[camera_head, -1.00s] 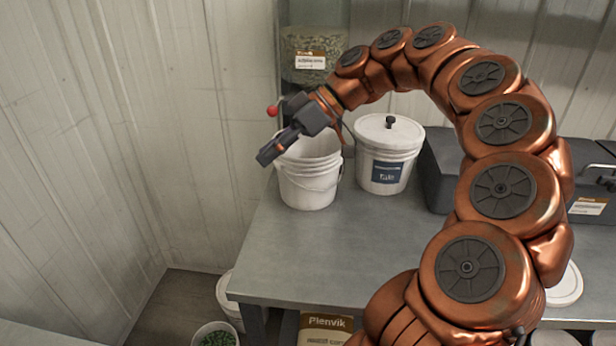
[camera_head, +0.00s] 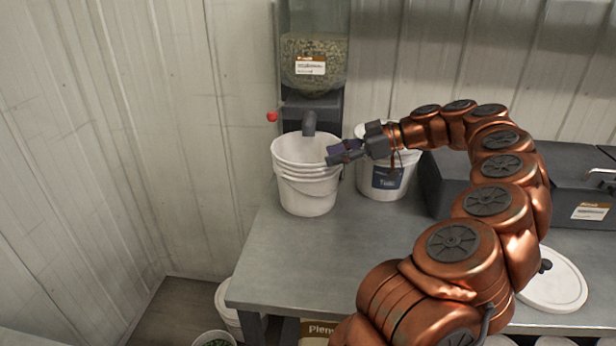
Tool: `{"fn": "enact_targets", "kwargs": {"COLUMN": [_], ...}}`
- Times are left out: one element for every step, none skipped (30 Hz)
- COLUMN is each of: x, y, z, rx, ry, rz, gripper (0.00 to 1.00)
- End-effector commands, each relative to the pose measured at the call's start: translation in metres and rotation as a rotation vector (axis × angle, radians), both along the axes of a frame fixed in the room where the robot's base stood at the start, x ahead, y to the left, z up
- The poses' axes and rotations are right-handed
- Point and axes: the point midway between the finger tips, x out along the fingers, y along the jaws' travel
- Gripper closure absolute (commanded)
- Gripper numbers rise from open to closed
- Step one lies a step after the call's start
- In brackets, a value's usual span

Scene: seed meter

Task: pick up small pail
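A white, open-topped pail (camera_head: 305,190) stands upright on the grey table, under the spout of the seed dispenser. Its rim is ribbed, and its inside looks pale where I can see in. My gripper (camera_head: 332,157) reaches in from the right, and its dark fingertips overlap the right side of the pail's rim. Whether the fingers touch or straddle the rim, and how far apart they are, I cannot tell. The fingers hide a small part of the rim.
The seed dispenser (camera_head: 313,65) with dark spout and red knob stands behind the pail. A labelled white bucket (camera_head: 388,185) and a dark case (camera_head: 437,190) are at right. A white lid (camera_head: 553,285) lies at the table's right. The table (camera_head: 295,265) is clear in front.

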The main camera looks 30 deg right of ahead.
Motion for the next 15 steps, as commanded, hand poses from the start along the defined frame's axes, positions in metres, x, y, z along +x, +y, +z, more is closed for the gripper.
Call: {"fn": "enact_targets", "kwargs": {"x": [0.003, 0.005, 0.007, 0.009, 0.011, 0.013, 0.015, 0.016, 0.017, 0.018, 0.019, 0.019, 0.019, 0.019, 0.02], "y": [0.004, 0.007, 0.01, 0.013, 0.015, 0.017, 0.018, 0.019, 0.02, 0.021, 0.022, 0.023, 0.023, 0.024, 0.024], "z": [-0.001, -0.002, -0.004, -0.005, -0.006, -0.007, -0.008, -0.009, -0.01, -0.011, -0.012, -0.012, -0.012, -0.013, -0.013], "rx": [0.001, 0.001, 0.002, 0.002, 0.002, 0.001, 0.0, -0.001, -0.001, -0.001, -0.001, -0.001, -0.001, -0.001, -0.001], "ry": [0.001, 0.001, 0.002, 0.002, 0.002, 0.002, 0.002, 0.001, 0.0, 0.0, 0.001, 0.001, 0.001, 0.001, 0.001], "rz": [0.0, 0.001, 0.003, 0.004, 0.004, 0.002, 0.001, 0.0, -0.001, -0.001, 0.0, 0.0, 0.0, 0.0, 0.001], "gripper": [0.62, 0.62, 0.62, 0.62, 0.62, 0.62, 0.62, 0.62, 0.62, 0.62, 0.62, 0.62, 0.62, 0.62, 0.62]}}
